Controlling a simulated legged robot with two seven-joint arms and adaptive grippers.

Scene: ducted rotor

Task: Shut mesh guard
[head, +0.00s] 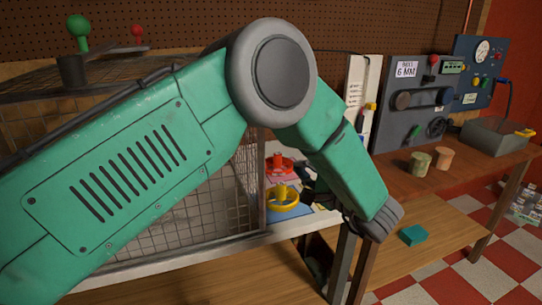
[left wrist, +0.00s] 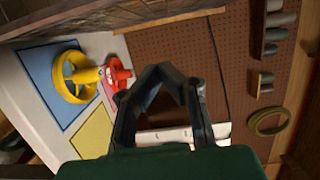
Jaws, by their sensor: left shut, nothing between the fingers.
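The mesh guard (head: 183,232) is a grey wire cage with a metal frame, at the left and middle of the head view. My green left arm crosses in front and hides much of it, so I cannot tell how far open it stands. My left gripper (head: 312,185) is dark and partly hidden behind my forearm, right of the guard's upright edge. In the left wrist view the gripper (left wrist: 162,72) is shut and empty, its fingers bowed and meeting at the tips. My right gripper is not in view.
A yellow wheel-shaped part (head: 284,197) and a red one (head: 279,165) stand beside the gripper; both also show in the left wrist view. Control panels (head: 412,105) and two small cylinders (head: 419,161) stand on the bench at right. A teal block (head: 413,235) lies on the lower shelf.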

